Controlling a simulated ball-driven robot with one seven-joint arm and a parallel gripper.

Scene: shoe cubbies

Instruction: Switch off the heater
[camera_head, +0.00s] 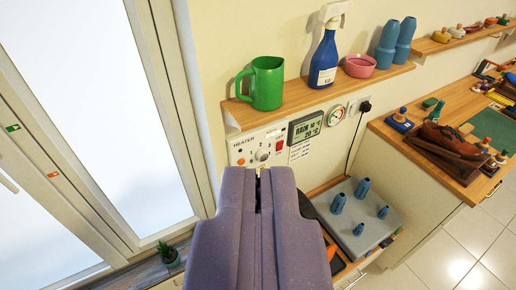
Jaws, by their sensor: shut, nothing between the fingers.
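The heater panel (241,153) is a pale plate on the wall, labelled HEATER, below the left shelf. It carries a round knob (262,155) with marks around it and a red switch (280,146) to the right. I cannot tell the switch's position or the knob's exact setting. My gripper (262,174) is purple and shut, with nothing in it. Its tips point at the panel and appear just below the knob in the picture. They hide the panel's lower part, and I cannot tell whether they touch it.
A shelf (320,94) above the panel holds a green mug (263,83), a spray bottle (325,60) and a pink bowl (360,65). A weather display (306,127) and plugged-in cord (364,106) are right. Below is a grey tray (345,235) with blue pegs. A window stands left.

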